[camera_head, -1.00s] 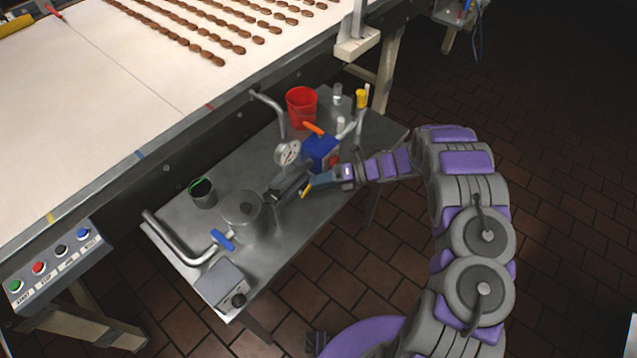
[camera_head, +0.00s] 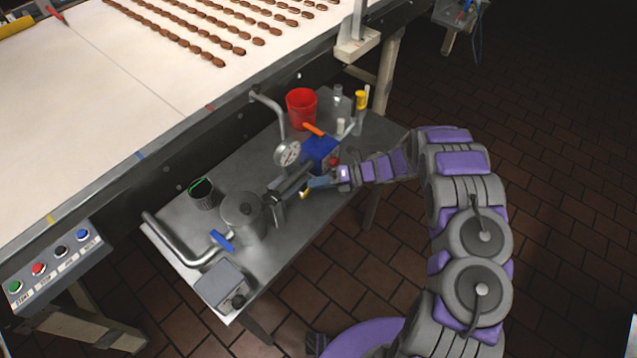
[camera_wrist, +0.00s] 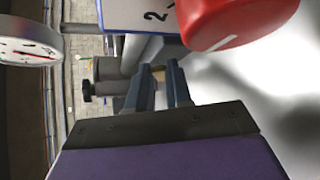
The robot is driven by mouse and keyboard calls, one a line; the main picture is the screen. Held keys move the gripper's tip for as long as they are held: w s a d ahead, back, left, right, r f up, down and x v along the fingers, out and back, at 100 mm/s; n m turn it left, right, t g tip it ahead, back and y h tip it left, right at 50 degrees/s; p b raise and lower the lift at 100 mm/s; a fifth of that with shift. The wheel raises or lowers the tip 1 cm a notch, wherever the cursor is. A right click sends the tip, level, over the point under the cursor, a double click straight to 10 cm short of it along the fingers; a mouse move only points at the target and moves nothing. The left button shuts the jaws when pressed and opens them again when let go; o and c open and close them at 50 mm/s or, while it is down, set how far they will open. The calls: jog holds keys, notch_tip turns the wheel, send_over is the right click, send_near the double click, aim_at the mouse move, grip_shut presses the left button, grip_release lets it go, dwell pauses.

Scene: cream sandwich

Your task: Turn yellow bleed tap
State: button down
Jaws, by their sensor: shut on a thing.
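The yellow bleed tap (camera_head: 304,194) shows as a small yellow piece beside the grey metal pump body (camera_head: 288,183) on the steel table. My gripper (camera_head: 310,184) reaches it from the right, and its blue fingers hide most of the tap. In the wrist view, my two fingers (camera_wrist: 164,88) are close together, shut on a small yellowish piece (camera_wrist: 158,73) of the tap in front of a metal pipe fitting (camera_wrist: 125,70). The tap's full handle angle is hidden.
A red knob (camera_wrist: 225,18) sits close above my fingers in the wrist view. A pressure gauge (camera_head: 287,153), blue box (camera_head: 320,152), red bucket (camera_head: 301,106) and lidded pot (camera_head: 240,212) crowd the table (camera_head: 262,290). The conveyor (camera_head: 110,90) runs behind.

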jog(key=shift+w+d+f+m+y+b, duration=0.1)
jog(key=shift+d+f+m+y+b, duration=0.05)
jog(key=shift+f+m+y+b, duration=0.35)
jog(key=shift+r, duration=0.1)
jog(key=c, duration=1)
grip_release()
jog(key=shift+c, duration=0.2)
jog(key=shift+d, duration=0.1)
jog(key=p+v, duration=0.2)
jog(key=v, duration=1.5)
jog(key=shift+w, duration=0.25)
jog(key=shift+d, duration=0.1)
